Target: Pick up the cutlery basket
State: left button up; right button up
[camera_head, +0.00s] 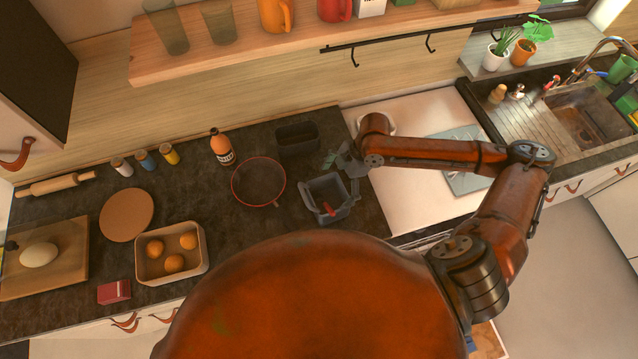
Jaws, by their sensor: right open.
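The cutlery basket appears to be the grey open container (318,187) on the dark counter, right of the red-rimmed round pan. It stands upright, and a red-handled item (328,208) shows inside it. My right gripper (338,165) is open just behind the basket's far rim, with its arm reaching in from the right. It appears empty; I cannot tell whether a finger touches the rim. My left gripper is not in view.
A black container (297,138) stands close behind and left of the basket. The red-rimmed pan (258,182) and an orange bottle (221,147) stand to the left. A wooden shelf (300,45) overhangs the back. A pale surface (400,200) lies right of the basket.

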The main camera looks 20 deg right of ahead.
aim_at(323, 201)
jog(key=p+x, duration=0.1)
jog(key=x, duration=0.6)
jog(key=shift+w+f+p, duration=0.15)
jog(key=shift+w+p, duration=0.05)
jog(key=shift+p, duration=0.15)
jog(key=shift+a+f, duration=0.1)
jog(key=shift+f, duration=0.1)
jog(key=shift+s+f, duration=0.1)
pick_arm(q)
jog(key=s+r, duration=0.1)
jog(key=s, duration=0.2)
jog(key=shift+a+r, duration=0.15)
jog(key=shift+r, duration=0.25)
pick_arm(e)
jog(key=shift+f, duration=0.1)
